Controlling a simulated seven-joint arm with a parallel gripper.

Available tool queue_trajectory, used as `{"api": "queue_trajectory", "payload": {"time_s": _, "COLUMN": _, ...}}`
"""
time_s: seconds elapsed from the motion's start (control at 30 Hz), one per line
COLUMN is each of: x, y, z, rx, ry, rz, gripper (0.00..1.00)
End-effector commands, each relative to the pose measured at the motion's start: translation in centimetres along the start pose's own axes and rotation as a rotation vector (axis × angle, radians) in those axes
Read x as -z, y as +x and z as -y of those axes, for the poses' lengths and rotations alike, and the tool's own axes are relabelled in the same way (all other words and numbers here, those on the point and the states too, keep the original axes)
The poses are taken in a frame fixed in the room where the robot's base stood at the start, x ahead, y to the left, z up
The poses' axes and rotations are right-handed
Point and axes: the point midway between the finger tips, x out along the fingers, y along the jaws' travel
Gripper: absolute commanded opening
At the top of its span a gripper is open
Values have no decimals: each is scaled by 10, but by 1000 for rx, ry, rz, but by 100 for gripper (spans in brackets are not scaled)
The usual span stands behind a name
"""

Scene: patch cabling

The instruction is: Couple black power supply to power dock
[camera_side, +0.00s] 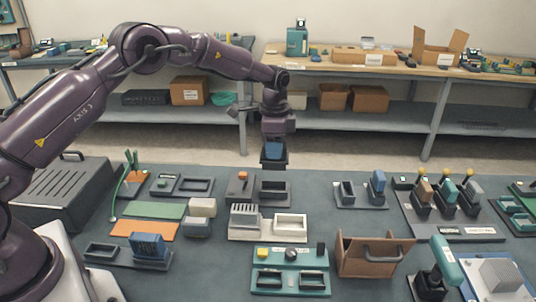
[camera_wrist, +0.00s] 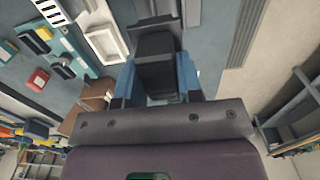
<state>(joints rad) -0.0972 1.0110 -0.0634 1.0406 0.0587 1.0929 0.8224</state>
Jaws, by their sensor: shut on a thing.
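My gripper (camera_side: 274,158) is above the bench near its back edge, pointing down. In the wrist view its blue fingers (camera_wrist: 158,84) are shut on a black block (camera_wrist: 155,47), which I take to be the black power supply. In the side view the block is mostly hidden by the fingers. Below the gripper is a dark base with an open rectangular socket (camera_side: 274,188) and an orange-topped block (camera_side: 240,185) at its left. Which fixture is the power dock is not labelled legibly. The held block appears above this base, apart from it in the side view.
A white open tray (camera_side: 290,225) and a finned block (camera_side: 244,217) stand in front of the base. A brown box with a handle (camera_side: 372,255) and a green panel (camera_side: 290,270) lie nearer. A two-slot holder with a blue block (camera_side: 377,186) stands right.

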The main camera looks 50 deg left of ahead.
Motion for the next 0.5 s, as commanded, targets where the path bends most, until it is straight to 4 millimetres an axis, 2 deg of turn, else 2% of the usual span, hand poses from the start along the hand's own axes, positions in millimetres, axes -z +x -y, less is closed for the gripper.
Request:
{"api": "queue_trajectory", "payload": {"time_s": 0.13, "x": -1, "y": 4, "z": 12, "rx": 2, "ry": -2, "rz": 0, "gripper": 4}}
{"api": "queue_trajectory", "payload": {"time_s": 0.5, "x": -1, "y": 4, "z": 14, "rx": 3, "ry": -1, "rz": -1, "gripper": 4}}
